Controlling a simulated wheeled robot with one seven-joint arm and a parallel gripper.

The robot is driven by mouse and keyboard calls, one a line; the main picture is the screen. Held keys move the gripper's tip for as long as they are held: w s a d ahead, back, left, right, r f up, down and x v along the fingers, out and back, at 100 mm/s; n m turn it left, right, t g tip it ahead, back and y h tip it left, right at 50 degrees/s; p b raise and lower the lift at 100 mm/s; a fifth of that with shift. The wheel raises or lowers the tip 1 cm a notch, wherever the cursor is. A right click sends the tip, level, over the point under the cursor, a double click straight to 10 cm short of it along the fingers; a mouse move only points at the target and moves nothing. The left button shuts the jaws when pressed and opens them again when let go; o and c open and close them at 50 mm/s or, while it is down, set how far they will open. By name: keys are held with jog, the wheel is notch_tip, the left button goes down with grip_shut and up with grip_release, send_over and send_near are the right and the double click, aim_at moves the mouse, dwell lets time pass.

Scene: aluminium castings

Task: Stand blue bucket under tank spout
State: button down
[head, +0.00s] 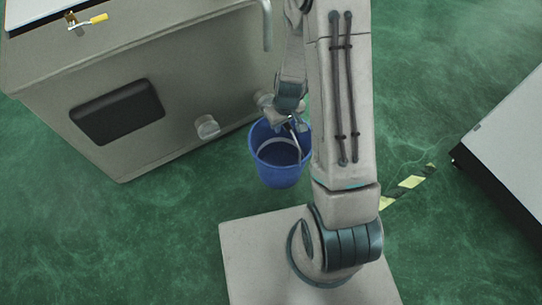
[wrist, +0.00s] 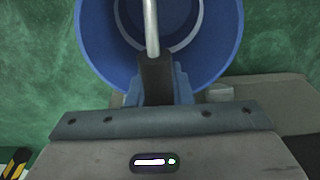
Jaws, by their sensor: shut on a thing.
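The blue bucket (head: 281,176) hangs or stands just in front of the right part of the grey tank (head: 190,70); I cannot tell if its base touches the floor. My gripper (head: 290,120) is over the bucket's rim, shut on its handle. In the wrist view the gripper (wrist: 155,72) holds the pale handle bar, and the blue bucket (wrist: 98,50) opens below it, looking empty where visible. A bent grey pipe (head: 267,28) comes down at the tank's upper right, and a round stub (head: 207,127) sticks out low on its side. I cannot tell which is the spout.
A pale block with a dark side (head: 510,145) stands at the right. Yellow-striped floor tape (head: 411,182) lies near it. Green floor (head: 170,210) is clear left of my base.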

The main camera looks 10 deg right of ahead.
jog(key=w+f+b, duration=0.5)
jog(key=w+f, duration=0.6)
jog(key=shift+w+a+b, duration=0.35)
jog(key=shift+b, duration=0.05)
jog(key=shift+f, duration=0.15)
jog(key=c, duration=1.3)
grip_release()
